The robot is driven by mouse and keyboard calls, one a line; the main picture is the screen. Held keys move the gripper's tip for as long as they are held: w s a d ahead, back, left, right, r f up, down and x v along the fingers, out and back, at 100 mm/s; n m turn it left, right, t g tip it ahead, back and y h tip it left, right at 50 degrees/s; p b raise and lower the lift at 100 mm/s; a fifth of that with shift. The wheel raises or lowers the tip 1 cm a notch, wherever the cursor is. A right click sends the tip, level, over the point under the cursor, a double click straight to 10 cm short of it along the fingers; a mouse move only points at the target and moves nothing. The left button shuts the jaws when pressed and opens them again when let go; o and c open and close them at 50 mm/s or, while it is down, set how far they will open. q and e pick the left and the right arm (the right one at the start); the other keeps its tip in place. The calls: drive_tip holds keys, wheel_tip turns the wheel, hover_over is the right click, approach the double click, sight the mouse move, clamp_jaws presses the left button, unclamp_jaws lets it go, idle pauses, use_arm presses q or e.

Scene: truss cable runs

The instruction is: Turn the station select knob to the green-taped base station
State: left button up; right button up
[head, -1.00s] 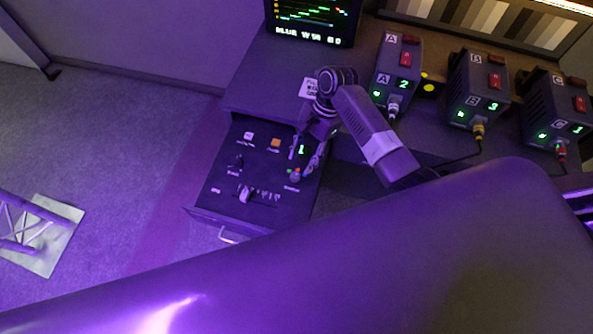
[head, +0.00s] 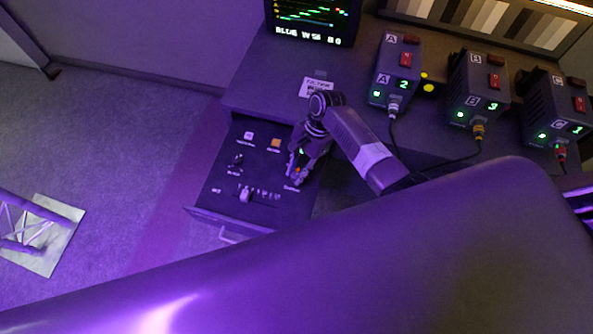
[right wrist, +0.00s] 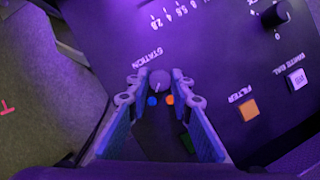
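The station knob (right wrist: 160,80) is a small round dark knob on the control panel, beside the STATION lettering. A blue dot and an orange dot lie near it. My right gripper (right wrist: 157,77) is open, with one fingertip on each side of the knob and a visible gap to each. In the head view my right gripper (head: 296,180) points down at the panel's right side and hides most of the knob. Base stations A (head: 396,70), B (head: 478,88) and C (head: 556,112) show digits 2, 3 and 1. My left gripper is out of view.
The panel drawer (head: 205,212) also carries an orange FILTER button (right wrist: 249,110), a white button (right wrist: 297,79), another dark knob (right wrist: 276,15) and sliders (head: 245,194). A monitor (head: 312,20) stands behind. A large dark arm link fills the head view's lower part.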

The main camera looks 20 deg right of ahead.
clamp_jaws()
drive_tip(key=shift+n, duration=0.3)
drive_tip(key=n+g, duration=0.1)
drive_tip(key=n, duration=0.2)
drive_tip(key=shift+w+a+h, duration=0.1)
drive_tip(key=shift+w+h, duration=0.05)
drive_tip(key=shift+h, duration=0.25)
drive_tip(key=n+h, duration=0.1)
drive_tip(key=n, duration=0.2)
drive_tip(key=n+g+h, duration=0.1)
drive_tip(key=n, duration=0.2)
drive_tip(key=shift+w+a+n, duration=0.1)
drive_tip(key=shift+n, duration=0.2)
drive_tip(key=n+h, duration=0.1)
drive_tip(key=n, duration=0.1)
drive_tip(key=n+h, duration=0.1)
drive_tip(key=n, duration=0.2)
drive_tip(key=shift+a+g, duration=0.2)
drive_tip(key=shift+g, duration=0.1)
drive_tip(key=n, duration=0.2)
drive_tip(key=n+h, duration=0.1)
drive_tip(key=n, duration=0.1)
drive_tip(key=shift+n+h, duration=0.3)
drive_tip(key=shift+a+t+p, duration=0.1)
drive_tip(key=shift+t+p, duration=0.2)
drive_tip(key=shift+t, duration=0.1)
drive_tip(key=o, duration=0.8)
unclamp_jaws()
